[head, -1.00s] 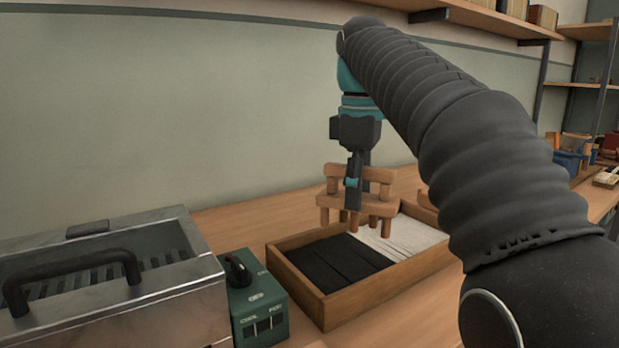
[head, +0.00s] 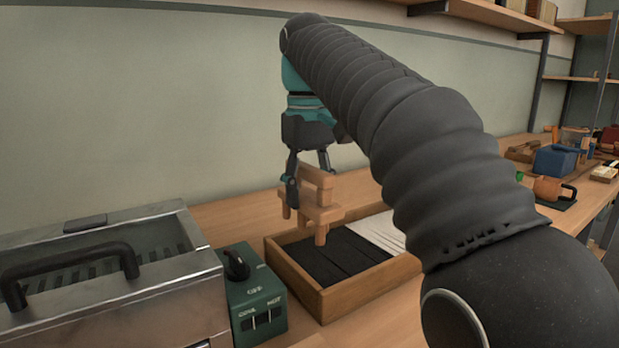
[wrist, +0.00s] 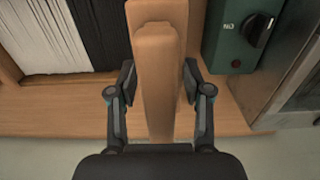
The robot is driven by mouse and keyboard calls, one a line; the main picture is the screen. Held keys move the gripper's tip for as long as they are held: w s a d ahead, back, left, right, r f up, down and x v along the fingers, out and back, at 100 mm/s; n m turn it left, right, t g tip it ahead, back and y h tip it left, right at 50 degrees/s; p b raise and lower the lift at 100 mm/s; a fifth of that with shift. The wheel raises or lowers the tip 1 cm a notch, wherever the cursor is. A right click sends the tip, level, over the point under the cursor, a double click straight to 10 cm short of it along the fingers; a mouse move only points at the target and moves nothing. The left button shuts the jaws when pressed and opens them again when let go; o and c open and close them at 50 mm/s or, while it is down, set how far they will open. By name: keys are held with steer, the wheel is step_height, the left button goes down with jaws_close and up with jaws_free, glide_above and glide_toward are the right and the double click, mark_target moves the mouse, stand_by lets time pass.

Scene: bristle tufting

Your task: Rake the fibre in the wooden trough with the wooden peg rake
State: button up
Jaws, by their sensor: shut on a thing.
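The wooden peg rake (head: 318,200) is in my gripper (head: 307,178), above the left part of the trough in the head view. In the wrist view my gripper (wrist: 158,85) has a finger on each side of the rake (wrist: 156,70). The wooden trough (head: 372,284) lies on the bench and holds black fibre (head: 335,262) at left and white fibre (head: 378,231) at right. The rake's lower pegs hang near the black fibre; I cannot tell whether they touch it. My arm hides the trough's right end.
A green control box (head: 250,300) with a dark knob stands close to the trough's left side. A metal unit with a black handle (head: 70,262) is further left. The wall is behind.

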steer(key=shift+f, duration=1.55)
steer(key=shift+f+b, duration=2)
steer(key=shift+f, duration=1.25)
steer(key=shift+w+d+r, duration=0.1)
steer(key=shift+w+d, duration=0.1)
steer(key=shift+d, duration=0.15)
steer(key=w+d+p, duration=0.1)
steer(key=w+d, duration=0.4)
steer(key=d, duration=0.2)
steer(key=w+d+p, duration=0.1)
steer(key=w+d, duration=0.4)
steer(key=d, duration=0.3)
steer(key=w+d+p, duration=0.2)
steer(key=w+d, duration=0.3)
steer(key=d, duration=0.2)
steer(key=shift+w+d, duration=0.2)
steer(key=shift+d, duration=0.1)
steer(key=shift+w+d, duration=0.2)
steer(key=shift+d, duration=0.25)
